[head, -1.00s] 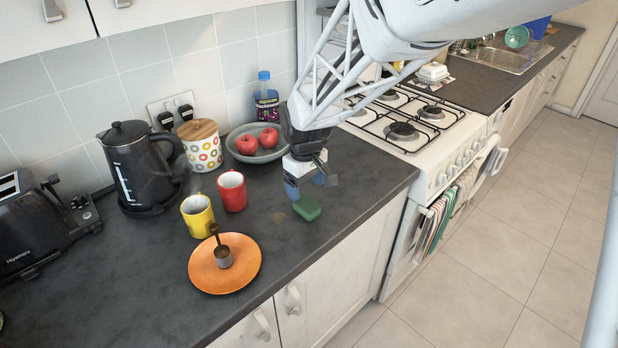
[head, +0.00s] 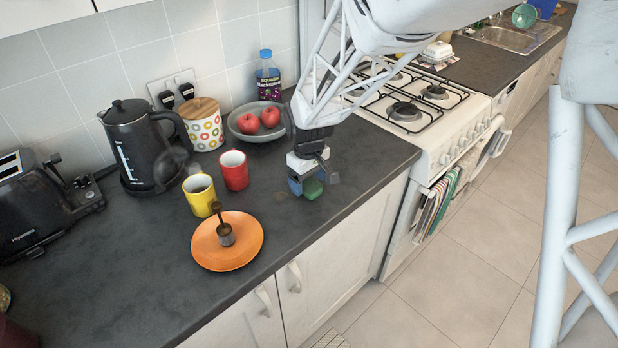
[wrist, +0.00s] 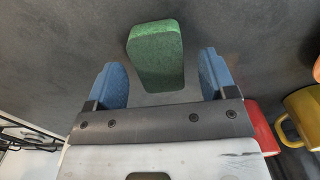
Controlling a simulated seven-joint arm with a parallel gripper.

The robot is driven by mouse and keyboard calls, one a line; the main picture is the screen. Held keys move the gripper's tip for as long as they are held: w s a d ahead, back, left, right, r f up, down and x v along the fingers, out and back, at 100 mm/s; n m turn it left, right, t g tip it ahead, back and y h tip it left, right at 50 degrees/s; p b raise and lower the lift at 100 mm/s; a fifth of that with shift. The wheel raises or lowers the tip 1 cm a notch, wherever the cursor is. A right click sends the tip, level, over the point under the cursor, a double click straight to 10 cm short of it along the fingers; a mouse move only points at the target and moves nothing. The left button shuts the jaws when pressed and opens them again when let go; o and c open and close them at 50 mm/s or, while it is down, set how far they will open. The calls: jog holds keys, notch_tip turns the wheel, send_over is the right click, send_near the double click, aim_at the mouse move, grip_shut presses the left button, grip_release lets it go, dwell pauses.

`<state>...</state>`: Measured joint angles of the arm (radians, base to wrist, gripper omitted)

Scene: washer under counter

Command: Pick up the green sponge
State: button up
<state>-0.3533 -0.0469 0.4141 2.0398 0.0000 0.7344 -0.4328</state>
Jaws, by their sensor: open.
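The green sponge (head: 312,188) lies on the dark counter (head: 345,180) near its front edge, partly hidden by my gripper in the head view. In the wrist view the sponge (wrist: 155,55) sits between the lines of my two blue fingers, mostly ahead of their tips, with a gap on each side. My gripper (wrist: 163,78) is open and empty, pointing down at the sponge. In the head view my gripper (head: 304,187) is right over the sponge. I cannot tell its exact height above the counter.
A red mug (head: 234,172), a yellow mug (head: 200,197) and an orange plate (head: 205,250) with a small scoop stand left of my gripper. A grey bowl (head: 236,132) of apples is behind. The stove (head: 440,150) is to the right.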

jog(key=shift+f, duration=0.75)
jog(key=shift+c, duration=0.2)
jog(key=c, duration=1)
jog(key=shift+r, duration=0.1)
jog(key=shift+r, duration=0.8)
notch_tip(320, 180, up, 2)
jog(key=s+d, duration=0.1)
jog(key=s, duration=0.4)
jog(key=s+d+r, duration=0.1)
jog(key=s+d, duration=0.1)
jog(key=s, duration=0.3)
jog(key=s+d, duration=0.2)
jog(key=s, duration=0.3)
jog(key=shift+d+r, duration=0.15)
jog(key=shift+d, duration=0.05)
